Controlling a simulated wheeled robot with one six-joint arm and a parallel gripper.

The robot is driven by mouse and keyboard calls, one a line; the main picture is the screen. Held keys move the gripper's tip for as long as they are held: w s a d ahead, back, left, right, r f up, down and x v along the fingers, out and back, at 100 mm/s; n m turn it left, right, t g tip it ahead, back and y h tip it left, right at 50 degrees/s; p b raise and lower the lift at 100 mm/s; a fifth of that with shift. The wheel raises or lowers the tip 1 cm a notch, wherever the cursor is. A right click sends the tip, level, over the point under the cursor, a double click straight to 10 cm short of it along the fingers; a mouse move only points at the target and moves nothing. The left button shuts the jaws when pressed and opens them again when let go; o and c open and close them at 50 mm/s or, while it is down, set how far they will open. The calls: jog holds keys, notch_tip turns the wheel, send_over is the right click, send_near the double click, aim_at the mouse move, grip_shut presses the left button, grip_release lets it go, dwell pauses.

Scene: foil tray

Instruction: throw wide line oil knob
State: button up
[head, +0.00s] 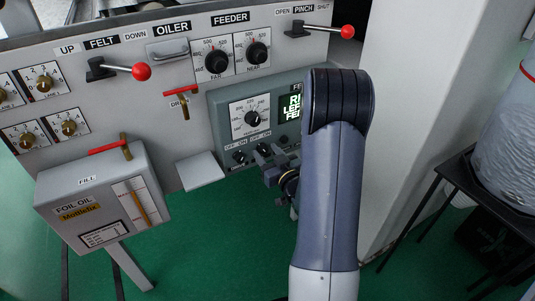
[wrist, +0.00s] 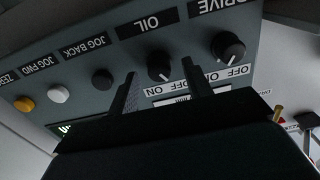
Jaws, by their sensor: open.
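The oil knob (wrist: 158,71) is a round black knob on the grey control panel, below the label OIL, with OFF and ON marked beside it. The wrist view shows it upside down. My gripper (wrist: 160,68) is open, with one dark finger on each side of the knob. I cannot tell whether either finger touches it. In the head view the knob (head: 263,150) sits on the lower edge of the panel, and my gripper (head: 275,175) is close in front of it, partly hidden by my arm.
The similar drive knob (wrist: 228,46) is right of the oil knob in the wrist view. Black (wrist: 102,79), white (wrist: 58,93) and yellow (wrist: 25,104) buttons line the other side. In the head view a foil oil box (head: 103,198) and red-handled valve (head: 182,100) stand left.

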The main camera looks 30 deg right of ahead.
jog(key=shift+w, duration=0.1)
jog(key=shift+c, duration=0.5)
jog(key=c, duration=0.9)
jog(key=shift+o, duration=0.2)
jog(key=shift+m, duration=0.3)
jog(key=m+b, duration=0.1)
jog(key=m, duration=0.4)
jog(key=shift+d+m, duration=0.1)
jog(key=shift+m, duration=0.2)
jog(key=m, duration=0.5)
jog(key=shift+m, duration=0.3)
jog(key=shift+f, duration=0.1)
